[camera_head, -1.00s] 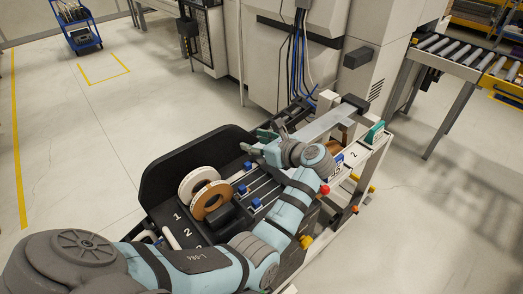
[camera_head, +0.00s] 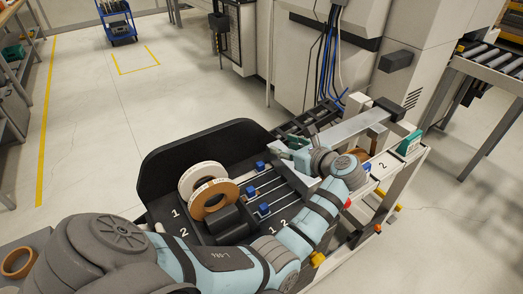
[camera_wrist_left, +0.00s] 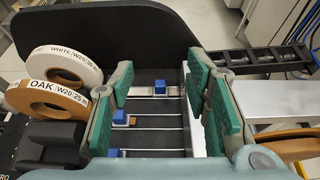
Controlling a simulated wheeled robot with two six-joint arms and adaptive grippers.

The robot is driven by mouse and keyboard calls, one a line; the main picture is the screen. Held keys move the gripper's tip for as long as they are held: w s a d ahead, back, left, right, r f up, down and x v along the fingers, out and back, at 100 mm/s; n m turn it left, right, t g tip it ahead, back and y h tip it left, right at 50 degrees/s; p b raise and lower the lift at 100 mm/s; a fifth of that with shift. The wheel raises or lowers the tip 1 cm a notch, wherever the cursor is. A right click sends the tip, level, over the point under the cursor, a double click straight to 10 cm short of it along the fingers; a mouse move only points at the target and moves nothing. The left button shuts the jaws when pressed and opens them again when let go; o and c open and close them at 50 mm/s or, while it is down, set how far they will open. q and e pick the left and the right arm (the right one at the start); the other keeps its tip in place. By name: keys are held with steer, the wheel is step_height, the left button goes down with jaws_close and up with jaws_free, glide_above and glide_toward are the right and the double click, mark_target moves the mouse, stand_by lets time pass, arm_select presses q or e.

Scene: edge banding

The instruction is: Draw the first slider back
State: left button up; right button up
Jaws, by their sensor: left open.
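Several blue sliders sit on parallel rails in the black bed of the banding machine. The farthest slider (camera_head: 260,166) and two nearer ones (camera_head: 250,191) (camera_head: 264,209) show in the head view. My left gripper (camera_head: 297,146) is to the right of the farthest slider in that view. In the left wrist view the jaws are wide apart and empty. The far slider (camera_wrist_left: 160,87) appears in the gap between them, and a nearer slider (camera_wrist_left: 120,117) lies by the left finger. I cannot tell which carries number one. My right gripper is not in view.
A white roll (camera_head: 196,176) and an oak roll (camera_head: 222,200) stand left of the rails, beside a curved black guard (camera_head: 170,160). A metal beam (camera_head: 345,128) lies behind the gripper. Another tape roll (camera_head: 17,262) is at the lower left. Open floor lies beyond the guard.

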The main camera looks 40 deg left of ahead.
arm_select(q)
steer(key=b, duration=1.2)
glide_toward(261, 165)
steer(key=v, duration=0.3)
steer(key=shift+w+d+f, duration=0.1)
steer(key=shift+d, duration=0.15)
steer(key=shift+w+a, duration=0.15)
steer(key=shift+a, duration=0.25)
steer(key=b+x, duration=0.1)
steer(key=x, duration=1.2)
steer(key=shift+a+f, duration=0.15)
steer(key=shift+a, duration=0.15)
steer(key=shift+c, duration=0.5)
jaws_close()
